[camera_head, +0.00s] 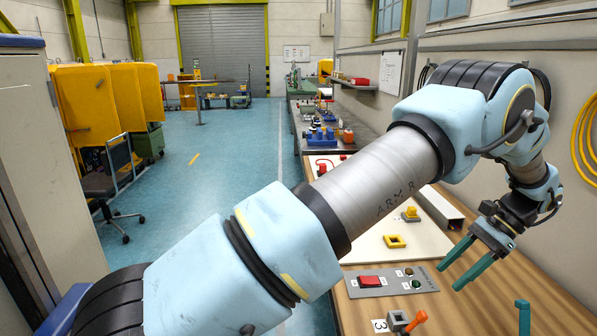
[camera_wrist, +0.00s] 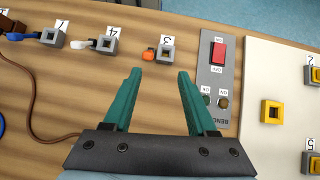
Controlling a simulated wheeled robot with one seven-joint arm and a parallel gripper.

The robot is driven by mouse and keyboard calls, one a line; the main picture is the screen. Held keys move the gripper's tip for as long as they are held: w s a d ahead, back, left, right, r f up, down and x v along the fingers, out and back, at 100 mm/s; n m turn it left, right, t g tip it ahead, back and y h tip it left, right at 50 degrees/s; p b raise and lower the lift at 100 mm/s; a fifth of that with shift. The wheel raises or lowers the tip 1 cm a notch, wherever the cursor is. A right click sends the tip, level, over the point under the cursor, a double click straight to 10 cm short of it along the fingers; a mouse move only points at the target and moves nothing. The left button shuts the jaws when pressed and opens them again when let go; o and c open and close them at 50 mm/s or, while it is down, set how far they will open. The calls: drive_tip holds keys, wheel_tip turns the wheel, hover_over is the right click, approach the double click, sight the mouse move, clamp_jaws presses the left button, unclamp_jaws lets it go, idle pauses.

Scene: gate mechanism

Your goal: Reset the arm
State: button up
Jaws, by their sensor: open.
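My arm (camera_head: 375,180) reaches across the body camera view from lower left to upper right, bent at the elbow. My gripper (camera_head: 458,271) hangs at its end over the right side of the wooden bench, with its green fingers apart and nothing between them. In the wrist view the gripper (camera_wrist: 158,74) is also open, and bare wood shows between the fingers. The control panel (camera_head: 398,290) with a red switch (camera_head: 370,281) lies on the bench left of and below the fingers in the body camera view. The panel also shows in the wrist view (camera_wrist: 216,72), right of the fingers.
A white board (camera_head: 370,246) holds yellow square pieces (camera_head: 395,241). Numbered grey blocks stand along the bench, including one with an orange part (camera_wrist: 165,55). A brown cable (camera_wrist: 30,90) lies at left in the wrist view. A wall (camera_head: 560,90) runs close behind my elbow.

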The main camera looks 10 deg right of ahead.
drive_tip(key=w+a+r+n+h+b, duration=0.1)
drive_tip(key=w+a+n+h, duration=0.2)
drive_tip(key=a, duration=0.5)
drive_tip(key=w+a+r+n+g+h, duration=0.1)
drive_tip(key=w+a+r+n, duration=0.1)
drive_tip(key=w+a, duration=0.45)
drive_tip(key=w+a+r+n+h+b, duration=0.1)
drive_tip(key=w+a+n+h, duration=0.15)
drive_tip(key=a, duration=0.65)
drive_tip(key=s+a+n+t+h+b, duration=0.1)
drive_tip(key=s+a+n, duration=0.2)
drive_tip(key=a, duration=0.7)
drive_tip(key=s+a+n+t, duration=0.1)
drive_tip(key=s+a+n, duration=0.2)
drive_tip(key=a+n, duration=0.3)
drive_tip(key=a, duration=0.5)
drive_tip(key=shift+s+a+t+h+b, duration=0.25)
drive_tip(key=shift+s+t+h+b, duration=0.1)
drive_tip(key=shift+s+t+b, duration=0.05)
drive_tip(key=shift+r, duration=0.1)
